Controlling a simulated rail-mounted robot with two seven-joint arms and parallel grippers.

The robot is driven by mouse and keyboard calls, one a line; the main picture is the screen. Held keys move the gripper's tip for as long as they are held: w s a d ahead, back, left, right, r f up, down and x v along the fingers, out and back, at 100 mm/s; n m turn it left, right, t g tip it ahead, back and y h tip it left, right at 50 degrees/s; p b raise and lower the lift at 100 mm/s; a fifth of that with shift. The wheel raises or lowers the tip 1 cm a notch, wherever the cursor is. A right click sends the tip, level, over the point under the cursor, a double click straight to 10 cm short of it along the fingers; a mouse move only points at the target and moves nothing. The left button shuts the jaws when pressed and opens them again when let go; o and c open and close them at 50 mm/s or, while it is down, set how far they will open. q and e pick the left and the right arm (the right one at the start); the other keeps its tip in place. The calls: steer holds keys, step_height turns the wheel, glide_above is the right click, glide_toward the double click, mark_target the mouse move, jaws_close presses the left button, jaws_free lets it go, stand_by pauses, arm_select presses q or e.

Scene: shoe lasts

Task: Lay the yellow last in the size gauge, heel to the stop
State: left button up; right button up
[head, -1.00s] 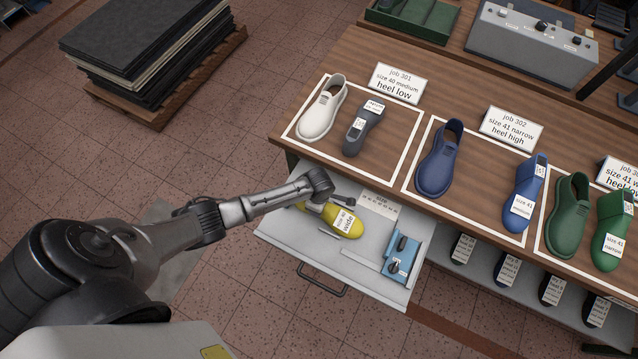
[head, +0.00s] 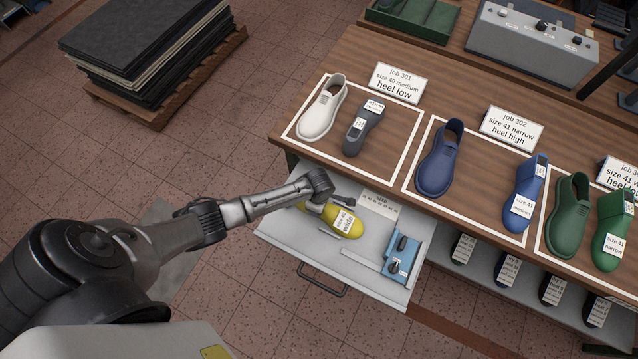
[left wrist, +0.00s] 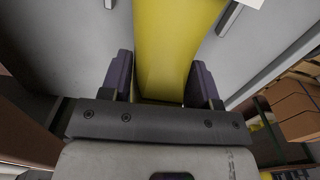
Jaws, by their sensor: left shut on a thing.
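The yellow last (head: 347,225) lies in the open drawer, its white label "size 40 wide" facing up, toe end to the right. My left gripper (head: 322,208) is at its left end. In the left wrist view the fingers (left wrist: 162,85) are either side of the yellow last (left wrist: 170,40), shut on it. My right gripper is not in view.
A blue tool with dark knobs (head: 402,254) sits at the drawer's right. The drawer (head: 285,232) has a dark front handle (head: 322,281). The bench above holds shoes, lasts and job cards (head: 397,82).

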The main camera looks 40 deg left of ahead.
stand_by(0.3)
arm_select(q)
steer(key=o, duration=1.2)
steer(key=shift+c, duration=0.2)
steer(key=shift+o, duration=1.2)
steer(key=shift+f, duration=0.1)
step_height(320, 180, up, 12)
steer(key=shift+r+p, duration=0.1)
steer(key=shift+p, duration=1.05)
steer(key=shift+r, duration=0.85)
